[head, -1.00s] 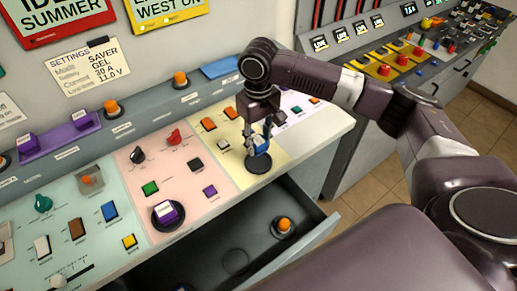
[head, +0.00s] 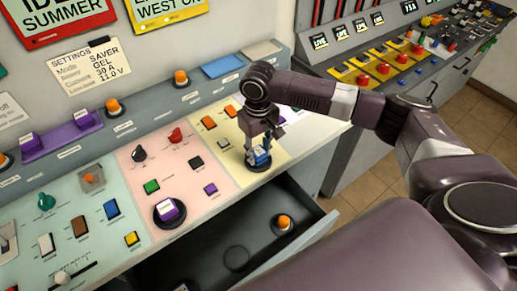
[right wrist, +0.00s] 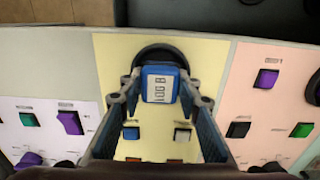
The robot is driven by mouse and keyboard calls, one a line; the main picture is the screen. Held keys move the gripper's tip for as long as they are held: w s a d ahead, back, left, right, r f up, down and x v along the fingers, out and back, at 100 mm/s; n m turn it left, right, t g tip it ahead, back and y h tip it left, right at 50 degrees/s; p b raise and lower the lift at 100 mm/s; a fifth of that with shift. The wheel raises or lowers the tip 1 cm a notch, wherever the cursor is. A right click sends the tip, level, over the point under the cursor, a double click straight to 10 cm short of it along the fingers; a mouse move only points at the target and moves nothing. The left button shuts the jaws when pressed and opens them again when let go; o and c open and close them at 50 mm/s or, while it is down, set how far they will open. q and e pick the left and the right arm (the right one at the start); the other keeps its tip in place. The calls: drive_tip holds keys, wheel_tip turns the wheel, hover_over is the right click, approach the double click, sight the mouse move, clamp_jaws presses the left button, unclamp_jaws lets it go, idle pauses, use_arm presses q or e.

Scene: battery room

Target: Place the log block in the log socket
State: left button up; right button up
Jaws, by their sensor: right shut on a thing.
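My right gripper (head: 262,143) points down over the yellow panel and is shut on a blue block (head: 260,157) with a white label. In the right wrist view the block (right wrist: 160,84) sits between the fingertips, and its label seems to begin with "LOG". A round black socket (head: 258,167) on the yellow panel lies directly under the block in the head view. In the right wrist view the socket's dark ring (right wrist: 160,50) shows behind the block. The block is at or just above the socket; I cannot tell whether it is seated. My left gripper is not in view.
A purple block stands in another round socket (head: 169,211) on the pink panel. Buttons and knobs surround the yellow panel. Below the front edge is an open drawer (head: 318,232) with an orange-knobbed item (head: 283,222) inside.

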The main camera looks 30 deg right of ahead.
sight(258, 151)
drive_tip(key=o, duration=1.2)
drive_tip(key=shift+c, duration=0.2)
drive_tip(key=shift+r, duration=0.15)
drive_tip(key=shift+w+r+b, duration=0.1)
drive_tip(key=shift+r+b, duration=0.25)
drive_tip(key=shift+b, duration=0.05)
wheel_tip(258, 151, up, 12)
drive_tip(key=b, duration=0.2)
drive_tip(key=shift+r, duration=0.15)
